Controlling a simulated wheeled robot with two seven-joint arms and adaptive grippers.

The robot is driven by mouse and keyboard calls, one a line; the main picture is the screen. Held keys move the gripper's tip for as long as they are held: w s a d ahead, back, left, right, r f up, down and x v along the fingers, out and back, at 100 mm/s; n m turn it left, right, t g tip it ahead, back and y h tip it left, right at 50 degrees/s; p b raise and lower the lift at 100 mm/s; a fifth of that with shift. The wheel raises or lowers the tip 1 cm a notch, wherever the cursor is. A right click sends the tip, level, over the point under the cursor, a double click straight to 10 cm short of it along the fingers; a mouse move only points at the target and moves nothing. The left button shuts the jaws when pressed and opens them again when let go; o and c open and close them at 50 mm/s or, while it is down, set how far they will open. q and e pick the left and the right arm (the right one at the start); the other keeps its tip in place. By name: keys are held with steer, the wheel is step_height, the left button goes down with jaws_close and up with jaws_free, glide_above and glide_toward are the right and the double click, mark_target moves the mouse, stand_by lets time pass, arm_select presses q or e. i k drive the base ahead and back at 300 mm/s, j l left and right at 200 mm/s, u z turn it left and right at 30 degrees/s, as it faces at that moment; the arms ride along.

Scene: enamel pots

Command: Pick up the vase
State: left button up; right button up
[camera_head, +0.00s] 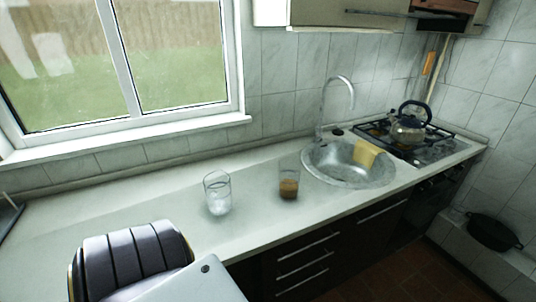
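Nothing in view is plainly a vase. Two clear glass vessels stand upright and apart on the pale counter. The left glass vessel (217,194) looks partly filled with something clear or whitish. The right glass vessel (289,188) has something brown in its lower part, and its upper part is clear. Neither gripper is in view, so whether they are open or shut does not show.
The pale counter (140,203) runs below a window and is clear around the glasses. To the right are a round sink (332,171) with a yellow cloth (366,153), a tap (323,100), and a kettle (408,130) on a gas hob. A dark pot (493,232) sits at far right.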

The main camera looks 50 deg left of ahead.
mark_target(290, 166)
steer(key=u, duration=1.45)
